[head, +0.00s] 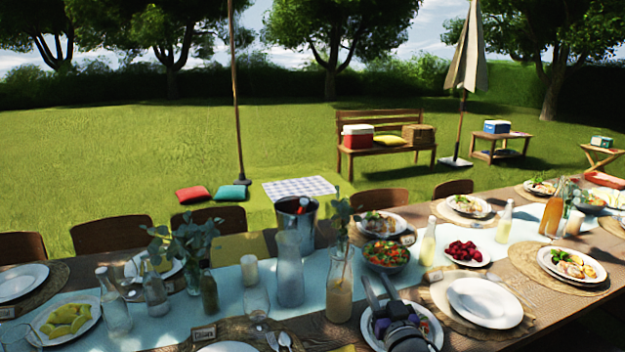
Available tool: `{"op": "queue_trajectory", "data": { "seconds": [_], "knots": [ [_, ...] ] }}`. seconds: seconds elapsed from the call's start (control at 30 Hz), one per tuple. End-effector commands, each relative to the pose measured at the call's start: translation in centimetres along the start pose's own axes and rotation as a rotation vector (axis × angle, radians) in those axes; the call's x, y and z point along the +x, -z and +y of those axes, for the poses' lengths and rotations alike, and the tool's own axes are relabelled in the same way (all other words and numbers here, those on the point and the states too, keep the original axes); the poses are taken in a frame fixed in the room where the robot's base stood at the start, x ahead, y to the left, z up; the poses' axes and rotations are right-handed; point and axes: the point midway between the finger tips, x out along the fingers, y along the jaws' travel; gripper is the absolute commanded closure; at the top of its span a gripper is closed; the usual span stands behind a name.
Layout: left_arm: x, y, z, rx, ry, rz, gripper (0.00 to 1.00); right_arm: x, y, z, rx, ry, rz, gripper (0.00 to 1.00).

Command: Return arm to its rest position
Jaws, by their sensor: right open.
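My right gripper (379,290) is in the lower middle of the head view, with its arm coming in from the bottom edge. Its two fingers are spread apart and point away over the table. Nothing shows between them. It is above or in front of a white plate (367,328) with food on it, and partly hides that plate. I cannot tell whether it touches anything. My left gripper is not in view.
The long table (515,335) is crowded. A juice bottle (339,290) stands close left of the gripper, a salad bowl (386,256) behind it, and an empty plate (485,303) to its right. A metal bucket (296,226) stands further back. The air above the table looks clear.

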Motion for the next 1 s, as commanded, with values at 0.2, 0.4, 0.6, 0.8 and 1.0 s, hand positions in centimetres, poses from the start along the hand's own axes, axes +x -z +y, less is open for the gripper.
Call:
{"op": "queue_trajectory", "data": {
  "seconds": [0.2, 0.4, 0.6, 0.8, 1.0],
  "knots": [
    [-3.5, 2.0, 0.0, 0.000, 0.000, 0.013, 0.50, -7.0, -0.3, 2.5, 0.002, -0.163, -0.280, 0.59],
    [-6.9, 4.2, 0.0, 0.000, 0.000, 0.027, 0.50, -18.2, -3.7, 2.7, 0.024, -0.247, -0.675, 0.59],
    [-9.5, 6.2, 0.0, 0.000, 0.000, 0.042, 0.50, -29.1, -7.0, 0.1, 0.059, -0.202, -1.028, 0.59],
    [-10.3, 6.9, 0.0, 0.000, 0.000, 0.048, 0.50, -33.6, -8.4, -1.5, 0.076, -0.152, -1.169, 0.59],
    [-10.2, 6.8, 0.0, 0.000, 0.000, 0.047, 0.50, -33.9, -8.7, -1.6, 0.077, -0.148, -1.181, 0.59]
  ]
}}
